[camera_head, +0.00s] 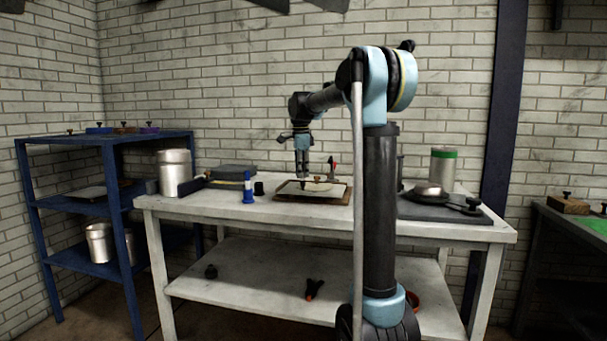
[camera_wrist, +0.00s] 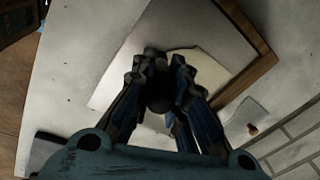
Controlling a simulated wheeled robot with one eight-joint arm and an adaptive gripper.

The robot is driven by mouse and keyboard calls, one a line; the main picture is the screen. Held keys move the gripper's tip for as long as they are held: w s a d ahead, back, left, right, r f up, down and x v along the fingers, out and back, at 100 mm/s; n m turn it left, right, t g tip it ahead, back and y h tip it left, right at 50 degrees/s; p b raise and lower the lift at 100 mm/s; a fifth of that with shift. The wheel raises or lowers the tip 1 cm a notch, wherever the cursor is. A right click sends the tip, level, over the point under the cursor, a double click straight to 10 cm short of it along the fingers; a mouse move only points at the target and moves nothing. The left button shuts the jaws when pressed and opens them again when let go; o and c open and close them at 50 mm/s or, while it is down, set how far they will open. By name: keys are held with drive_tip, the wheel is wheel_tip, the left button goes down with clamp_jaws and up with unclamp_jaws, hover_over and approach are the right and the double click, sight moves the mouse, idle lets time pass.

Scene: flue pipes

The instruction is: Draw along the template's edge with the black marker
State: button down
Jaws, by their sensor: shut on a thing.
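My gripper (camera_head: 303,171) points down over a framed board (camera_head: 334,200) on the white table. In the wrist view my gripper (camera_wrist: 158,75) is shut on a dark, round-ended thing, which I take as the black marker (camera_wrist: 158,98). Its tip is hidden by the fingers in the wrist view, and I cannot tell whether it touches the sheet. A pale template (camera_wrist: 208,68) with a curved edge lies on the grey-white sheet, just right of the fingers. The wooden rim (camera_wrist: 250,78) runs along the right of it.
A metal pipe (camera_head: 175,172) stands further left. A green-banded pipe (camera_head: 443,166) and a dark plate (camera_head: 425,211) are at the right. The table's front left is clear.

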drive_tip(key=shift+w+a, duration=0.1)
drive_tip(key=shift+w, duration=0.05)
drive_tip(key=shift+w+a, duration=0.4)
drive_tip(key=shift+w, duration=0.1)
drive_tip(key=shift+w+a, duration=0.1)
drive_tip(key=shift+w, duration=0.05)
drive_tip(key=shift+w+a, duration=0.35)
drive_tip(key=shift+w, duration=0.3)
drive_tip(key=shift+w, duration=0.15)
drive_tip(key=shift+w+a, duration=0.15)
drive_tip(key=shift+w, duration=0.55)
drive_tip(key=shift+r, duration=0.1)
